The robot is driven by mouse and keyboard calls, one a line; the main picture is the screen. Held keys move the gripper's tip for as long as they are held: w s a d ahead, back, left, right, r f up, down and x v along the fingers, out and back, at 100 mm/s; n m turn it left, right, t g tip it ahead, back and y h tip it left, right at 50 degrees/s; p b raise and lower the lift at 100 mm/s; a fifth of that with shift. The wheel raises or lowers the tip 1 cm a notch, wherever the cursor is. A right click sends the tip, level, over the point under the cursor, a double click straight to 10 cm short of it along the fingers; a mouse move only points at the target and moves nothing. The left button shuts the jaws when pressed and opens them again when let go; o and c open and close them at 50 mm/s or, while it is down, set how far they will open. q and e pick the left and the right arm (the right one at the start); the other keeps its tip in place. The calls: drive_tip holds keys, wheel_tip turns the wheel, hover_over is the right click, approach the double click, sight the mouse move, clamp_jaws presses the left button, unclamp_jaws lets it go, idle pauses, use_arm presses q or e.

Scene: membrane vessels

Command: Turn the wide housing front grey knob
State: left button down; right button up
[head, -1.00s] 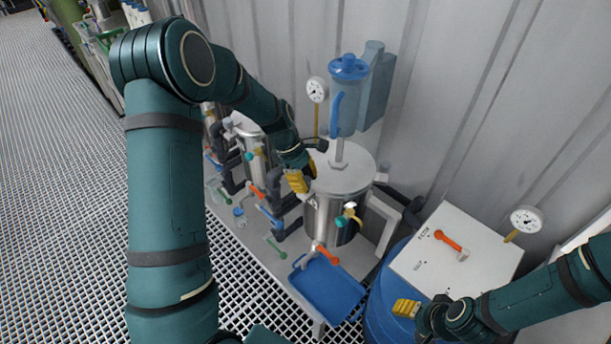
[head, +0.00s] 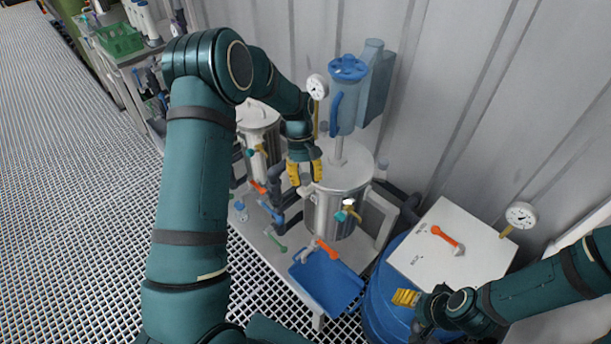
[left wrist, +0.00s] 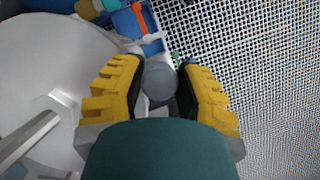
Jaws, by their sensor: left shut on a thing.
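The wide steel housing (head: 328,212) stands on a grey bench, with a round grey lid on top. My left gripper (head: 305,176) is at the left edge of this housing, pointing down, with its yellow fingers on either side of a grey part. In the left wrist view, a round grey knob (left wrist: 159,82) sits between the two fingertips, and my left gripper (left wrist: 156,92) is shut on it. The housing's lid (left wrist: 55,65) shows beside it. My right gripper (head: 405,298) is low at the right, away from the housing; its jaw gap cannot be made out.
A blue tray (head: 328,285) lies before the housing, below an orange-handled valve (head: 327,249). A teal-handled tap (head: 342,215) sticks out of the housing. A white-topped blue drum (head: 385,295) stands right.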

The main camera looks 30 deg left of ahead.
use_arm(q)
drive_tip(key=shift+s+f+m+g, duration=0.1)
drive_tip(key=shift+m+g, duration=0.2)
drive_tip(key=shift+m, duration=0.4)
drive_tip(key=c, duration=0.6)
unclamp_jaws()
drive_tip(key=v, duration=1.2)
drive_tip(key=shift+d, duration=0.15)
